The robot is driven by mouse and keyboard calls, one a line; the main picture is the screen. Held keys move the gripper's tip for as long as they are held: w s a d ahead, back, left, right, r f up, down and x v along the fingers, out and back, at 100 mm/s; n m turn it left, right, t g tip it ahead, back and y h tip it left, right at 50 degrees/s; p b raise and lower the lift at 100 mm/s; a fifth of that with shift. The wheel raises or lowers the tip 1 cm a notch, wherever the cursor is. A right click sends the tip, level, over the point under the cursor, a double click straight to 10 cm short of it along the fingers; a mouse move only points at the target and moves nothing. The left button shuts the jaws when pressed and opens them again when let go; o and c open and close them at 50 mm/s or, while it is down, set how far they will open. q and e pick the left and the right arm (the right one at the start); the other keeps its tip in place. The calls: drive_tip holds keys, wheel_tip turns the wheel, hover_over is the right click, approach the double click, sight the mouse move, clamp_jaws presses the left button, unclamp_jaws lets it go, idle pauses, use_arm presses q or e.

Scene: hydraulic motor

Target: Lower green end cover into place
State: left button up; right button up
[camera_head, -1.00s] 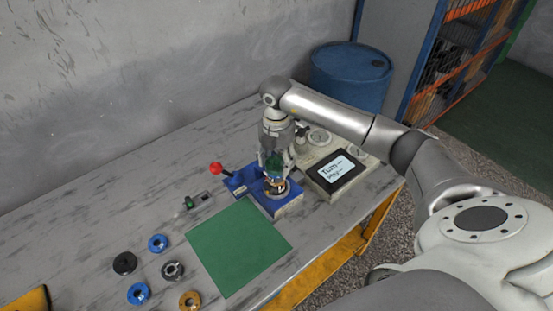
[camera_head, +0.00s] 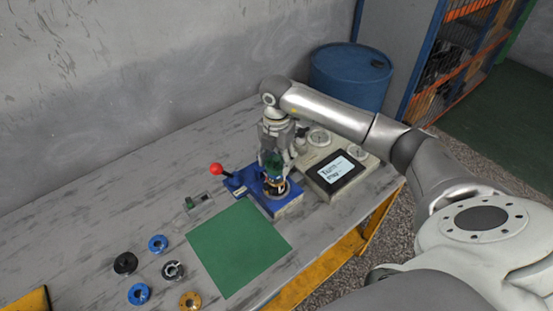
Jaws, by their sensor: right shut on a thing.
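My right gripper (camera_head: 274,160) points down over the blue fixture (camera_head: 288,203) and is shut on the green end cover (camera_head: 273,160). The cover is small and partly hidden between the fingers. Below it, a round metal and brass-coloured motor part (camera_head: 275,187) sits on the blue fixture. The cover is right above this part; I cannot tell whether they touch. The left gripper is not in view.
A lever with a red knob (camera_head: 215,169) stands at the fixture's left. A tester with a screen (camera_head: 336,173) and gauges is to the right. A green mat (camera_head: 238,247) lies in front, with several loose rings (camera_head: 138,293) to its left. A blue barrel (camera_head: 350,75) stands behind the table.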

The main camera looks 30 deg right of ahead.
drive_tip(key=shift+f+b, duration=0.35)
drive_tip(key=shift+f, duration=0.15)
idle(0.3)
drive_tip(key=o, duration=1.3)
drive_tip(key=o, duration=0.4)
drive_tip(key=shift+r+p, duration=1.7)
drive_tip(key=shift+r, duration=0.75)
